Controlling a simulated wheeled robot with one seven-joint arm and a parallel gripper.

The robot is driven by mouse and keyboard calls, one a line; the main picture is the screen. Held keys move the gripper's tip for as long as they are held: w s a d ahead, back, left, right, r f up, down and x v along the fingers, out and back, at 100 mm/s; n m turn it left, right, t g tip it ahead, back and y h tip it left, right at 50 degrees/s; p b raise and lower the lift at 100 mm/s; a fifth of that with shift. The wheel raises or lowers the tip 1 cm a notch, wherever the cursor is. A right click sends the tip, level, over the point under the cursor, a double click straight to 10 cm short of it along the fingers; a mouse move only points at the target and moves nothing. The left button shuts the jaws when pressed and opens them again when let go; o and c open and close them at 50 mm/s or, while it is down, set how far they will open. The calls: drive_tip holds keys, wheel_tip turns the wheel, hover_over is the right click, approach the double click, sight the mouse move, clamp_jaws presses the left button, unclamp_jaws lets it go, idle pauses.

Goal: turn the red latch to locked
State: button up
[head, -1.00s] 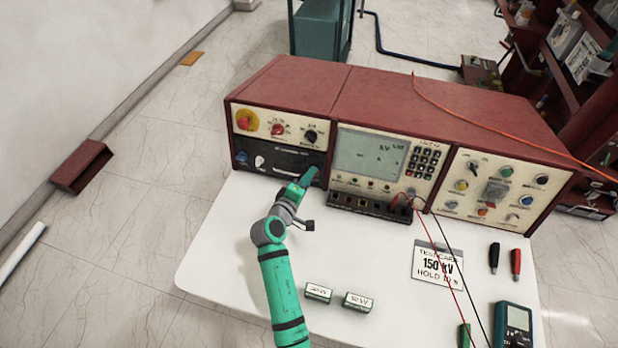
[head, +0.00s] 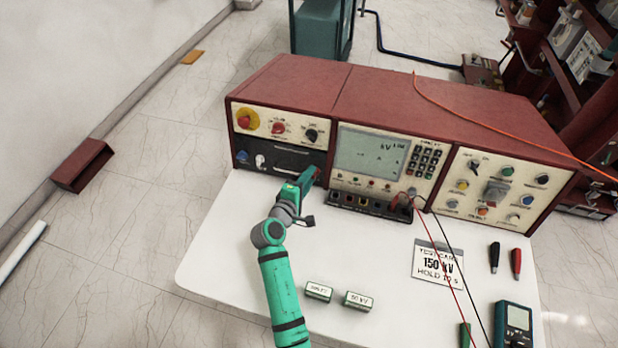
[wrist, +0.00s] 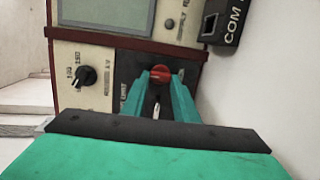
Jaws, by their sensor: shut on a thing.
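The red latch (wrist: 160,74) shows in the wrist view as a small rounded red piece on a dark panel of the test console. My gripper (wrist: 158,84) has its two green fingers on either side of the latch and is shut on it. In the head view my gripper (head: 312,176) reaches the lower left part of the console's front, and its fingers hide the latch there. A pale pointer (wrist: 156,107) shows between the fingers. I cannot read the latch's position on its labels.
The red console (head: 400,105) stands along the back of the white table (head: 225,235). Red and black leads cross the table. The table's left side is clear.

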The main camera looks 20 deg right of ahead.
drive_tip(key=o, duration=0.8)
drive_tip(key=v, duration=1.1)
drive_tip(key=shift+d, duration=0.1)
